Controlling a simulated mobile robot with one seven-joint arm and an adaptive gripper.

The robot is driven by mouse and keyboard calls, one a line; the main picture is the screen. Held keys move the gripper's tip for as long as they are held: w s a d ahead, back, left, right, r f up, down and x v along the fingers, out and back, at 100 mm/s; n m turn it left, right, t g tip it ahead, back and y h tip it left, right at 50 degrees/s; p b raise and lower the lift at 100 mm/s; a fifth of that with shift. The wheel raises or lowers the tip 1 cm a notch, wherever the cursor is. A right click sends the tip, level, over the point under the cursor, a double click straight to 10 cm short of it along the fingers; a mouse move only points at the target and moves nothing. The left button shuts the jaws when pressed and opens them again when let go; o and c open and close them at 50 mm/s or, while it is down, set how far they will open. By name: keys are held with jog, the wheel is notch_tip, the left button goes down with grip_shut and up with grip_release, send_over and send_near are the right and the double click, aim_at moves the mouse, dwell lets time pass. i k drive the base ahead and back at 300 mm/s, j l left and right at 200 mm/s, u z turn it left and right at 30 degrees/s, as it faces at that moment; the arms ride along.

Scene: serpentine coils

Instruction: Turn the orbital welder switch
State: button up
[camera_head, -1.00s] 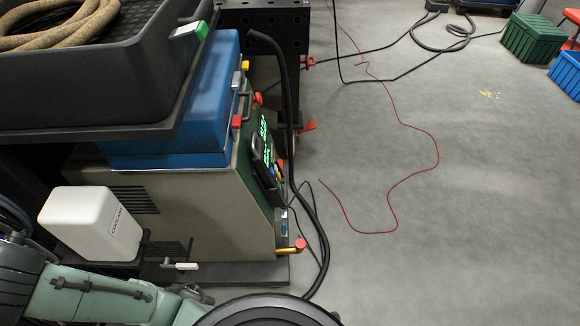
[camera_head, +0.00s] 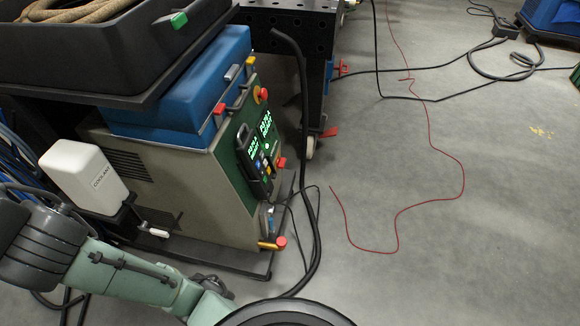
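The welder-like machine (camera_head: 180,192) stands left of centre, with a grey body, a blue top case (camera_head: 178,112) and a green front panel turned to the right. The panel bears lit green displays and a black handheld control (camera_head: 252,162) with coloured buttons. A red knob on a yellow base (camera_head: 262,95) sits near the panel's top, and a red knob (camera_head: 281,162) sits lower on its right side. I cannot tell which control is the switch. My green arm reaches in from the lower left, apart from the panel. My gripper is not in view.
A black tray (camera_head: 125,60) with a coiled hose overhangs the machine. A white coolant container (camera_head: 84,178) sits at its left. A yellow pipe with a red cap (camera_head: 275,243) juts out low in front. Black cables and a red wire (camera_head: 462,180) lie on otherwise open floor.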

aim_at(280, 163)
jog(key=i+l+u, duration=0.1)
jog(key=l, duration=0.45)
jog(key=i+l+u, duration=0.15)
jog(key=l, duration=0.4)
jog(key=i+l+u, duration=0.1)
jog(key=l, duration=0.45)
jog(key=i+l+u, duration=0.1)
jog(key=l, duration=0.5)
jog(key=i+l+u, duration=0.15)
jog(key=l, duration=0.3)
jog(key=l+u, duration=0.1)
jog(key=l, duration=0.35)
jog(key=i+j, duration=0.1)
jog(key=i, duration=0.15)
jog(key=u, duration=0.05)
